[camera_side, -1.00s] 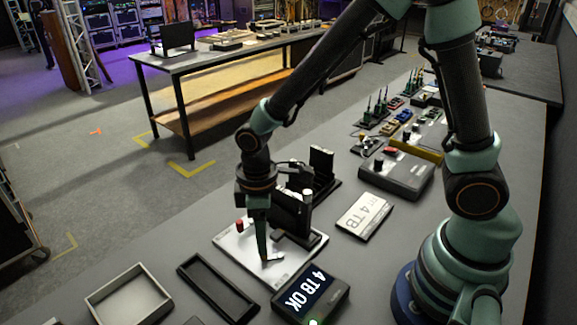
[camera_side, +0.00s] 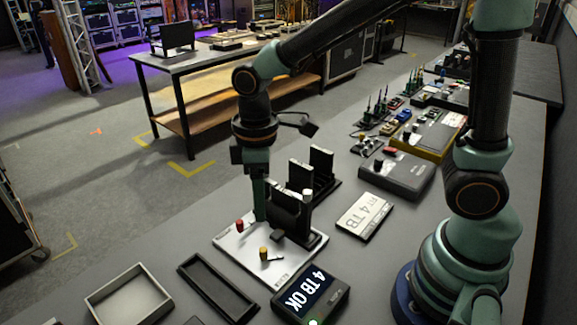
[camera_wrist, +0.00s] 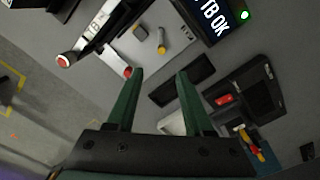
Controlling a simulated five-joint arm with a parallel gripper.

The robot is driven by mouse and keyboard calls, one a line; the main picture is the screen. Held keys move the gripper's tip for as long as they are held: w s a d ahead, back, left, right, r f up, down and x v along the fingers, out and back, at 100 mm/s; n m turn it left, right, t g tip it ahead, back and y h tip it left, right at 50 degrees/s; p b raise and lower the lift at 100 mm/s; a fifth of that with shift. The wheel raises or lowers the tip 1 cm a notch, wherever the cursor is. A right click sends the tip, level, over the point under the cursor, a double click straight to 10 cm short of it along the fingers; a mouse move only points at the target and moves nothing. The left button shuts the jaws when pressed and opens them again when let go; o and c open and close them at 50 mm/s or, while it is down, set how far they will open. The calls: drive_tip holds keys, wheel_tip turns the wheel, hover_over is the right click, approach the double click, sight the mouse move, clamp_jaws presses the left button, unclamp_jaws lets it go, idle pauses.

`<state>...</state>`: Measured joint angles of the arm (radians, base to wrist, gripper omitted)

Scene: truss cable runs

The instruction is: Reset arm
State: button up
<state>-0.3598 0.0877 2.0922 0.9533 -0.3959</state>
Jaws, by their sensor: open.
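My gripper (camera_side: 261,217) is open and empty, pointing down above the back left part of a white plate (camera_side: 236,256). In the wrist view my gripper (camera_wrist: 160,77) shows two green fingers apart with nothing between them. A display (camera_side: 312,292) reads "4 TB OK" and has a green light.
A black tray (camera_side: 193,274) and a grey tray (camera_side: 92,303) lie at the front left. A "FIT 4 TB" card (camera_side: 364,216) lies right of the dock. Grey and yellow boxes (camera_side: 397,176) stand farther back. Another black dock (camera_side: 322,165) stands behind the plate's dock.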

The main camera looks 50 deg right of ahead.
drive_tip(key=s+d+r+m+t, duration=0.4)
drive_tip(key=d+r+m, duration=0.4)
drive_tip(key=d+r, duration=0.2)
drive_tip(key=shift+d+m+t, duration=0.3)
drive_tip(key=shift+d+t, duration=0.5)
drive_tip(key=shift+d, duration=0.35)
drive_tip(key=shift+s, duration=0.1)
